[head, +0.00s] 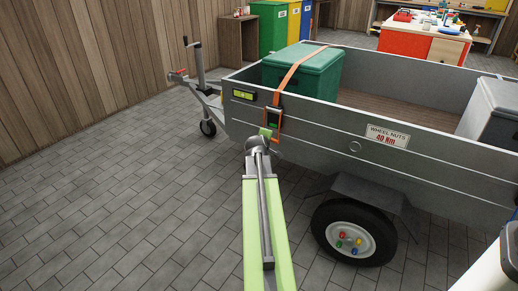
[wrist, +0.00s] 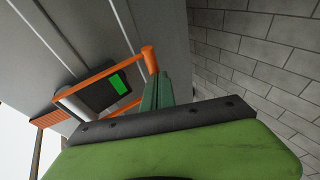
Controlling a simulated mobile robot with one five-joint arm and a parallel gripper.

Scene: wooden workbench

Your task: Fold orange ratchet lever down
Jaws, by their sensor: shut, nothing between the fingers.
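The orange ratchet lever (wrist: 149,60) is a narrow frame with a rounded end bar, seen close up in the wrist view. It sits around a grey ratchet body with a bright green patch (wrist: 118,84). In the head view the lever (head: 266,117) is on the trailer's side wall, below the orange strap (head: 291,72). My gripper (wrist: 157,92) is shut and empty, its green fingertips beside the lever's end bar. I cannot tell whether they touch. In the head view my gripper (head: 266,132) is at the ratchet, and my arm hides part of the area below.
The strap runs over a green box (head: 313,77) in the grey trailer (head: 330,133). A trailer wheel (head: 352,232) stands at lower right, and a jockey wheel (head: 208,127) at the left. The paved floor (head: 110,190) on the left is clear.

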